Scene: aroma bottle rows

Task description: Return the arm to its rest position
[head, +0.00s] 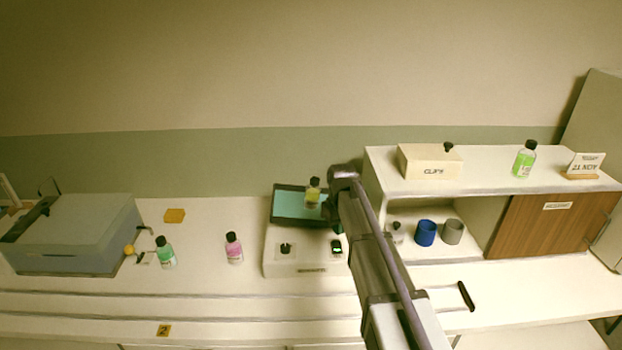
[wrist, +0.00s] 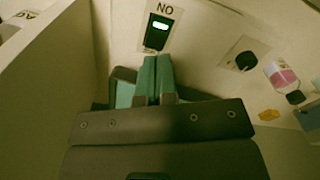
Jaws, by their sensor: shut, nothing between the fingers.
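My arm (head: 375,265) reaches up from the lower right of the head view. Its end is by the right side of the white device (head: 310,258), left of the shelf unit. In the wrist view my gripper (wrist: 156,62) has its two green fingers together, with nothing between them. In the head view the fingers are not clear. A bottle with a yellow label (head: 313,192) stands on the device's teal plate (head: 288,203), just left of my arm's end; I cannot make it out in the wrist view.
A shelf unit (head: 480,187) stands close on the right, bearing a CLIPS box (head: 420,165) and green bottle (head: 524,162); blue (head: 425,233) and grey cups are inside. Pink (head: 234,250) and green (head: 165,254) bottles stand left. A grey machine (head: 75,235) is far left.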

